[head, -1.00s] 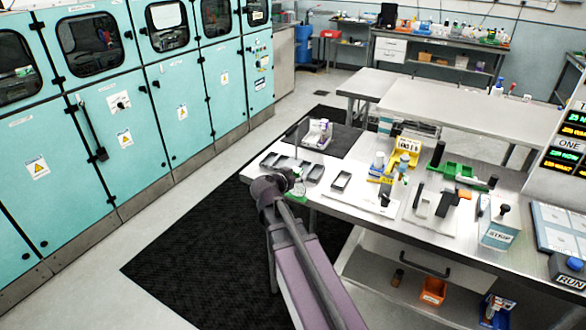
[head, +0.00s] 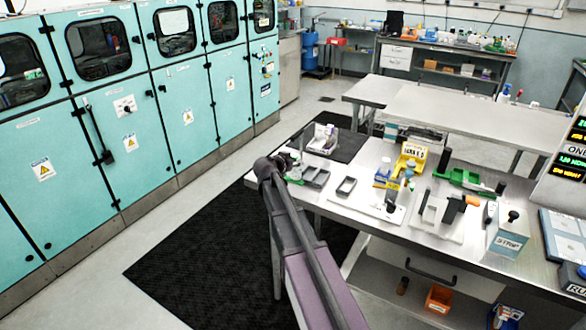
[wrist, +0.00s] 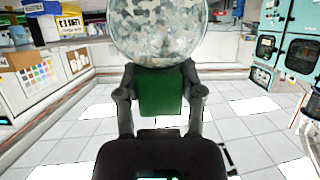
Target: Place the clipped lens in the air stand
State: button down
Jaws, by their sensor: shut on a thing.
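The clipped lens is a large round clear disc (wrist: 158,30) with a mottled grey-green look through it, and it stands above a green clip (wrist: 160,92) in the wrist view. My gripper (wrist: 160,100) has its two dark fingers on either side of the green clip, shut on it. In the head view, my gripper (head: 290,172) is at the left end of the steel bench, with a bit of green beside it; the lens is hard to make out there. I cannot tell which bench item is the air stand.
Grey trays (head: 346,187) lie on the steel bench (head: 335,205) close to my gripper. A white-and-purple item (head: 322,138) stands behind on a dark mat. A yellow stand (head: 410,157), a green holder (head: 465,180) and a strip box (head: 507,230) stand to the right.

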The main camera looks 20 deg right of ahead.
jog(key=shift+w+d, duration=0.15)
jog(key=shift+w, duration=0.4)
jog(key=shift+w+d+f+b, duration=0.1)
jog(key=shift+w+f+b, duration=0.1)
jog(key=shift+f+b, duration=0.4)
jog(key=shift+w+a+f+b, duration=0.1)
jog(key=shift+w+f+b, duration=0.15)
jog(key=shift+f+b, duration=0.4)
jog(key=shift+w+d+f+b, duration=0.1)
jog(key=shift+w+f+b, duration=0.1)
jog(key=shift+f+b, duration=0.4)
jog(key=shift+f, duration=0.15)
jog(key=shift+c, duration=1.1)
grip_release()
